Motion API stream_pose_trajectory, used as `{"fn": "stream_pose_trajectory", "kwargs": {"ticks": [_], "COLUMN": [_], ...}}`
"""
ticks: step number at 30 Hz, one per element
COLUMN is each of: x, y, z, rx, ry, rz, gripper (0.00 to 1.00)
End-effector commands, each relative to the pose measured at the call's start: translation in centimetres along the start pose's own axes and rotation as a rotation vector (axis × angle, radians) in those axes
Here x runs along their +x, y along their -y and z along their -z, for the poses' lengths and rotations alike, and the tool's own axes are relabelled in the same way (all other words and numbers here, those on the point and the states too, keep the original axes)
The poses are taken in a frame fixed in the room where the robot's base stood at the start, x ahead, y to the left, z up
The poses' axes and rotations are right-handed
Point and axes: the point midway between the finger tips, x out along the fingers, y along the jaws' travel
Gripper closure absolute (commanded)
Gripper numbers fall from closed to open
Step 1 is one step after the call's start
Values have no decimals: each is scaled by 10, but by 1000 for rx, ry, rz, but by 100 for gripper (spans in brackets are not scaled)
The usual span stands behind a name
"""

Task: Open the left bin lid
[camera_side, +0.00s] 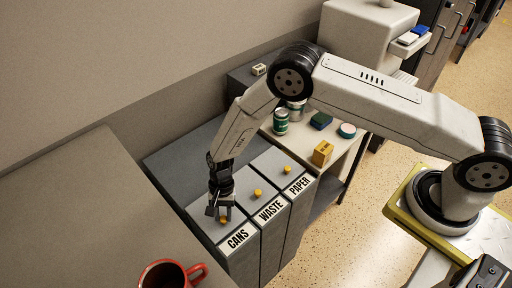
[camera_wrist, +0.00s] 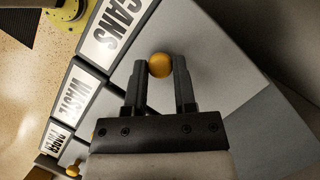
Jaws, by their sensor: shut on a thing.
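Three grey bins stand side by side, labelled CANS, WASTE and PAPER from left to right in the side view. The left bin's lid (camera_side: 204,223) is light grey, looks closed, and has a small yellow knob (camera_wrist: 160,65). My gripper (camera_side: 222,213) points down at this lid and is shut on the yellow knob, with one finger on each side of it in the wrist view. The WASTE lid (camera_side: 246,191) and PAPER lid (camera_side: 275,163) also look closed, each with its own yellow knob.
A red mug (camera_side: 167,275) stands on the beige surface (camera_side: 80,215) left of the bins. Behind the bins, a shelf top (camera_side: 296,142) holds green cans (camera_side: 281,122), a yellow box (camera_side: 322,153) and other small items. A beige wall runs along the back left.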

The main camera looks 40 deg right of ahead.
Motion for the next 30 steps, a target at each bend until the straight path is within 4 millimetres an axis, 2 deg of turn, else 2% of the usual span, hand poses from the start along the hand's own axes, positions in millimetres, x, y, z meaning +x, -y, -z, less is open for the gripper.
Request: {"fn": "stream_pose_trajectory", "kwargs": {"ticks": [30], "x": [-20], "y": [61], "z": [52], "rx": [-3], "ry": [7], "rz": [4], "gripper": [100]}}
